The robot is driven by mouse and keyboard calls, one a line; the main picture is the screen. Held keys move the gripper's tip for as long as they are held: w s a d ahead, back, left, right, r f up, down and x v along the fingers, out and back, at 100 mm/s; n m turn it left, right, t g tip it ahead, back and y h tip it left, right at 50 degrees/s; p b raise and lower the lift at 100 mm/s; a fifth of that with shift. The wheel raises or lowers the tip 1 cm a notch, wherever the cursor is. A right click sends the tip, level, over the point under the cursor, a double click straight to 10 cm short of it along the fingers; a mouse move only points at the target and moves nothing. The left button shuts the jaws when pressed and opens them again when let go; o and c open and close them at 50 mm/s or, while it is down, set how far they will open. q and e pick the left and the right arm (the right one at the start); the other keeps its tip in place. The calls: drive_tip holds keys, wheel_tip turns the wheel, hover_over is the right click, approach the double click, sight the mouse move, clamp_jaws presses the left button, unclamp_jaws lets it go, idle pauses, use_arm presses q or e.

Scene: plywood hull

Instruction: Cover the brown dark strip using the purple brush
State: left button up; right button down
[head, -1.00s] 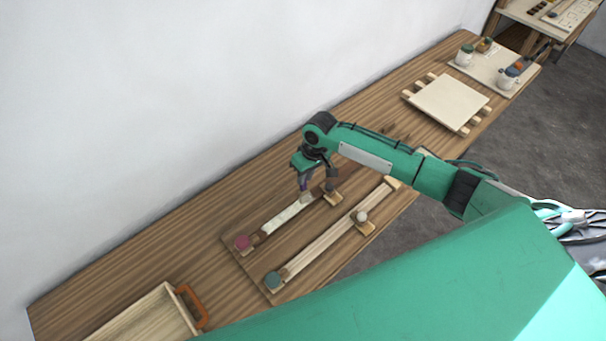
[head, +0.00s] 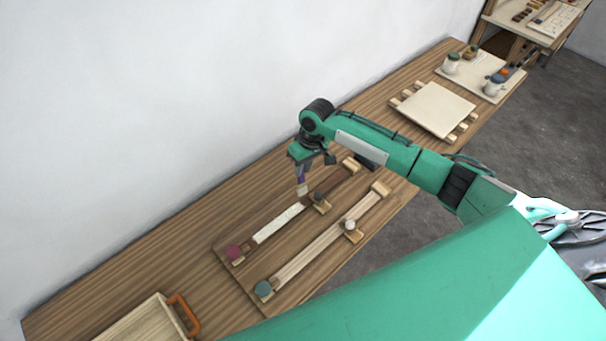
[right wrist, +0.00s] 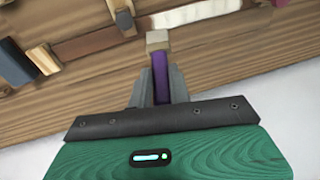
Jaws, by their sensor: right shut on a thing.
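The dark brown strip (head: 330,184) runs along the far track of a wooden board. Its near-left stretch is covered in white (head: 278,222); the far-right stretch is bare brown, also seen in the right wrist view (right wrist: 95,43). My right gripper (head: 301,168) is shut on the handle of the purple brush (right wrist: 160,78), which points down. The brush's pale tip (head: 302,190) is near the end of the white stretch and appears slightly above the board, beside the strip's wall-side edge. Contact is hard to judge. My left gripper is not in view.
A second, paler strip (head: 320,240) runs parallel on the near side. Knobs, pink (head: 233,252) and teal (head: 263,289), sit at the left ends; small blocks with knobs (head: 318,200) stand beside the tracks. A tray with an orange handle (head: 187,317) is front left.

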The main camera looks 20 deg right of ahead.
drive_tip(key=shift+r, duration=0.8)
drive_tip(key=shift+s+a+r, duration=0.1)
drive_tip(key=shift+r, duration=0.2)
drive_tip(key=shift+f, duration=0.1)
